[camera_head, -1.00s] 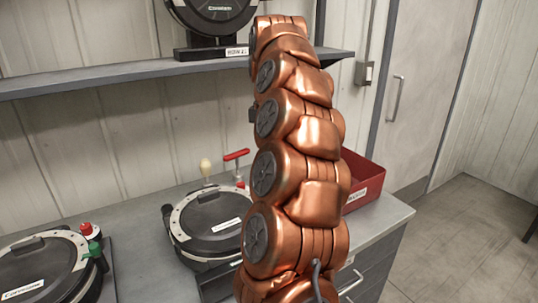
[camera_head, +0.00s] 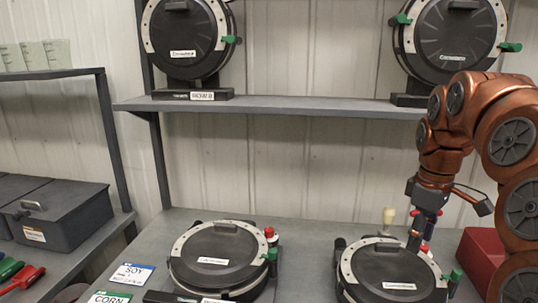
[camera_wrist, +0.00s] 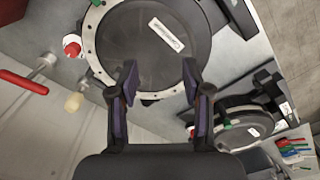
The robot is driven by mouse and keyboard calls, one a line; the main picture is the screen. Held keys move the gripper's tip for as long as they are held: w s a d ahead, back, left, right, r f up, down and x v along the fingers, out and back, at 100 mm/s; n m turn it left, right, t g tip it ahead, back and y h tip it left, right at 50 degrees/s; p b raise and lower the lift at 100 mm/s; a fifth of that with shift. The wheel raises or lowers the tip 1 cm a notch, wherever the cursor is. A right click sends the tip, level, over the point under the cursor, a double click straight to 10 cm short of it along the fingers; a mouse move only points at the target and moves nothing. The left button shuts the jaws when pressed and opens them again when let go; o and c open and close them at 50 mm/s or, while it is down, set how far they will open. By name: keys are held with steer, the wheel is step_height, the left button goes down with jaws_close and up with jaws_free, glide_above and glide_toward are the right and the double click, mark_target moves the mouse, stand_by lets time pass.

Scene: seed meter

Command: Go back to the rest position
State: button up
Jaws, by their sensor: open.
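My gripper (camera_head: 422,222) hangs at the lower right in the head view, over the rear rim of the right bench seed meter (camera_head: 385,272). In the wrist view, my gripper (camera_wrist: 159,80) has its two fingers spread apart with nothing between them. The same black meter with a pale, bolted ring lies beyond the fingertips (camera_wrist: 140,35). I cannot tell the gap between fingers and meter. The left bench meter (camera_head: 215,262) is closed, with a red knob and a green clip at its right; it also shows in the wrist view (camera_wrist: 245,122).
Two meters stand upright on the shelf (camera_head: 275,105) above the bench. A red bin (camera_head: 482,250) sits at the right behind my arm. A cream knob (camera_head: 389,214) rises behind the right meter. SOY (camera_head: 132,275) and CORN cards lie left. A grey toolbox (camera_head: 60,215) is far left.

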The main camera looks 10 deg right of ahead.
steer(key=shift+m+g, duration=0.4)
steer(key=shift+m, duration=0.3)
steer(key=s+a+f, duration=0.1)
steer(key=s+a, duration=0.1)
steer(key=a, duration=0.2)
steer(key=s+a+f, duration=0.2)
steer(key=s+a, duration=0.1)
steer(key=a, duration=0.2)
steer(key=s+a+f, duration=0.2)
steer(key=s+a, duration=0.1)
steer(key=a, duration=0.2)
steer(key=shift+a+f, duration=0.15)
steer(key=s+a+f+m, duration=0.1)
steer(key=s+a+f, duration=0.1)
steer(key=s, duration=0.3)
steer(key=s+a+f+m, duration=0.2)
steer(key=s+f, duration=0.2)
steer(key=s+a+f+m+g, duration=0.1)
steer(key=s+a+f, duration=0.1)
steer(key=s, duration=0.3)
steer(key=shift+s+a+f+p, duration=0.25)
steer(key=shift+s+f+p, duration=0.15)
steer(key=shift+f, duration=0.4)
